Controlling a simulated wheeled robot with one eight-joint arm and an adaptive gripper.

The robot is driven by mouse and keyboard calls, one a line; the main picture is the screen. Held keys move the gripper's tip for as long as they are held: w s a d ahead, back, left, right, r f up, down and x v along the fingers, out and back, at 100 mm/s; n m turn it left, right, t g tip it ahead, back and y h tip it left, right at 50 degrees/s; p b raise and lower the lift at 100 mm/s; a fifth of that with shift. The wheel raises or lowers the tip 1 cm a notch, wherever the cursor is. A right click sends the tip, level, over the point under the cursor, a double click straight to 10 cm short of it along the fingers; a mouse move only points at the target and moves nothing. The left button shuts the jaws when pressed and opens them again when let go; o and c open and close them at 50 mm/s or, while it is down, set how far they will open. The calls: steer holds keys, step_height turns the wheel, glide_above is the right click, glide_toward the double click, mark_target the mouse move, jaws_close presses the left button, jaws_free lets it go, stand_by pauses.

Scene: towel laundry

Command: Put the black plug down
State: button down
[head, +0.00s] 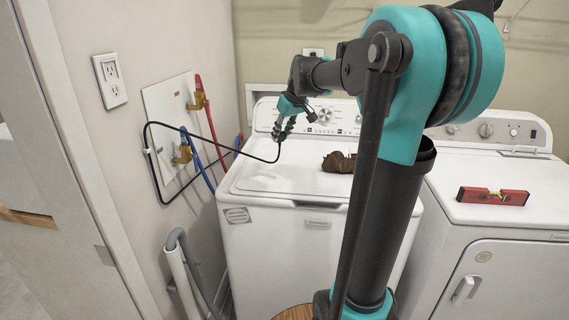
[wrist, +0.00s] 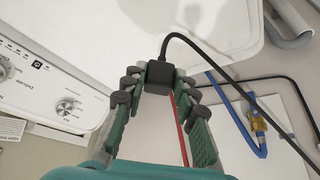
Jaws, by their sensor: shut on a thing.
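The black plug (wrist: 159,73) is a small dark block with a black cable (wrist: 222,72) running from its end. In the wrist view it sits between the fingertips of my gripper (wrist: 154,84), which is shut on it. In the head view my gripper (head: 281,133) is above the back left of the washing machine's white top (head: 268,178). The black cable (head: 213,147) loops left from the gripper to the wall near the valve box. The plug itself is too small to make out clearly in the head view.
A crumpled brown cloth (head: 339,162) lies on the washer top at right. A red level (head: 493,196) lies on the dryer (head: 530,219). A wall outlet (head: 110,81), brass valves and red and blue hoses (head: 207,110) are at left. The washer top's front left is clear.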

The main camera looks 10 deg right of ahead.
step_height(320, 180, down, 11)
steer(key=shift+f, duration=0.1)
stand_by(0.4)
steer(key=shift+f, duration=0.6)
steer(key=c, duration=1.2)
jaws_free()
steer(key=shift+r, duration=0.3)
steer(key=v, duration=1.2)
steer(key=shift+r, duration=0.3)
